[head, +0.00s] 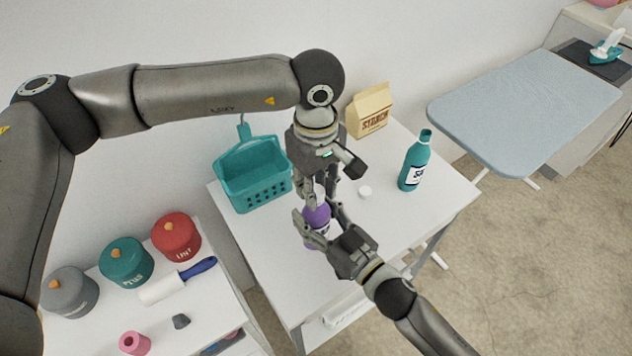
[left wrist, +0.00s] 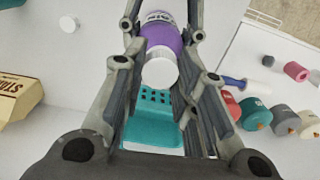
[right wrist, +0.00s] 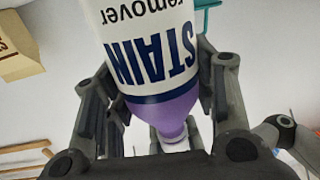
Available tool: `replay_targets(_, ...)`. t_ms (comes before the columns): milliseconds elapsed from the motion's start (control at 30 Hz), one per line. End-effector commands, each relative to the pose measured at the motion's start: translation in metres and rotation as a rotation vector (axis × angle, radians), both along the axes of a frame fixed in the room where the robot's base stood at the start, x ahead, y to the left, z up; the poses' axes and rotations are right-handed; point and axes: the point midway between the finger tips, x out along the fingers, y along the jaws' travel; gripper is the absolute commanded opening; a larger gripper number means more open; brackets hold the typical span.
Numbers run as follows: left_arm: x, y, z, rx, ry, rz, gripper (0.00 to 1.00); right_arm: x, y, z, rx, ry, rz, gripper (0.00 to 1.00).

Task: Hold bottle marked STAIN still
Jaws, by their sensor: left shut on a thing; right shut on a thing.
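The purple bottle marked STAIN (head: 317,216) stands on the white table, with its white cap (left wrist: 161,68) on top. Its STAIN remover label (right wrist: 152,50) appears upside down in the right wrist view. My right gripper (head: 321,223) comes from the front right and is shut around the bottle's body. My left gripper (head: 321,197) comes down from above and is shut at the bottle's top. I cannot tell whether its fingers press on the cap or on the purple shoulder. The fingers hide parts of the bottle in the head view.
A teal bottle (head: 414,163), a starch carton (head: 369,110), a small white disc (head: 364,192) and a teal basket (head: 252,180) share the table (head: 440,198). Canisters and a lint roller (head: 178,282) are on the left unit. An ironing board (head: 530,110) stands behind right.

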Motion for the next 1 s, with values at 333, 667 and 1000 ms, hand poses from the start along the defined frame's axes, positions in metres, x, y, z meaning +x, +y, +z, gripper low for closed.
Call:
replay_targets(333, 0.0004, -0.0002, 0.0006, -0.002, -0.001, -0.452, 0.18, 0.0000, -0.0001, -0.0006, 0.000, 0.001, -0.001, 0.00)
replay_targets(667, 0.0008, -0.0002, 0.0005, -0.002, -0.001, -1.004, 0.18, 0.0000, -0.0002, -0.0007, -0.001, 0.002, -0.001, 0.00)
replay_targets(1000, 0.0010, -0.0002, 0.0002, -0.001, 0.000, -1.538, 0.18, 0.0000, -0.0003, -0.0008, -0.001, 0.002, -0.001, 0.00)
